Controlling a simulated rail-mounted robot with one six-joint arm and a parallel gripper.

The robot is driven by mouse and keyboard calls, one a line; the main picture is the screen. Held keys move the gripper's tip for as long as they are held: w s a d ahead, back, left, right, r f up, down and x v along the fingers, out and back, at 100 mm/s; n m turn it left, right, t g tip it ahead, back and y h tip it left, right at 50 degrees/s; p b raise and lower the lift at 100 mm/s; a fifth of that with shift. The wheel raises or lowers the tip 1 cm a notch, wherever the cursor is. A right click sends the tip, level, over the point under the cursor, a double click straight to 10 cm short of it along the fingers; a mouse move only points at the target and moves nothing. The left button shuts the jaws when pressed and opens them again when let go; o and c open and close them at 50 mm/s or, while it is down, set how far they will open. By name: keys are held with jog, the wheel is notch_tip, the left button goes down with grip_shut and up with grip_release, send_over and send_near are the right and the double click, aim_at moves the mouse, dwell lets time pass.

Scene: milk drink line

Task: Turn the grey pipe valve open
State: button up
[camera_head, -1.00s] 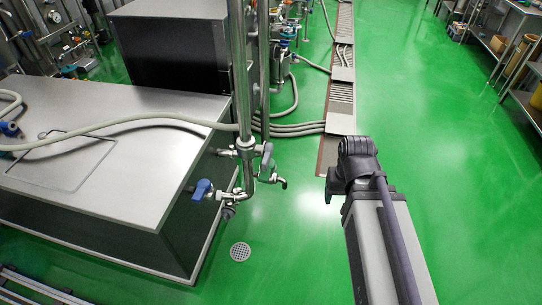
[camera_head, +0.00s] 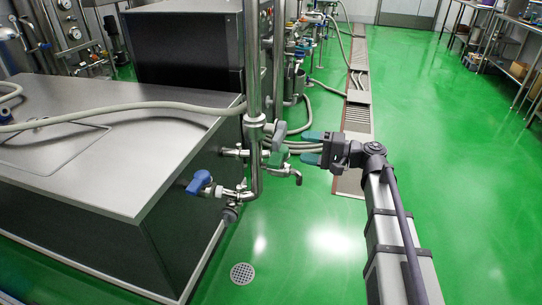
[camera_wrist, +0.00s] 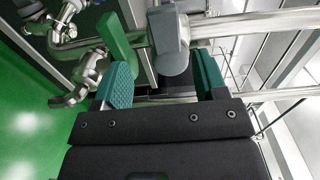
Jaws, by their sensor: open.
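The grey pipe valve (camera_head: 279,134) has a grey handle on the upright steel pipe beside the metal cabinet. In the wrist view the grey handle (camera_wrist: 169,42) is large and lies ahead of the gap between my fingers. My gripper (camera_head: 308,147) is to the right of the valve and points left at it. It is open and empty, with green pads on both fingers in the wrist view (camera_wrist: 165,82). In the head view there is a gap between the fingertips and the handle.
A green valve handle (camera_wrist: 117,42) is close by the grey one, near my left finger in the wrist view. A blue valve handle (camera_head: 199,182) is lower left. The metal cabinet (camera_head: 150,180) stands left of the pipe.

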aim_at(280, 142)
jog(key=a, duration=0.3)
jog(key=w+a, duration=0.1)
jog(key=a, duration=0.3)
jog(key=w+a, duration=0.1)
jog(key=a, duration=0.2)
jog(key=shift+a+r, duration=0.25)
jog(key=shift+a, duration=0.1)
grip_shut()
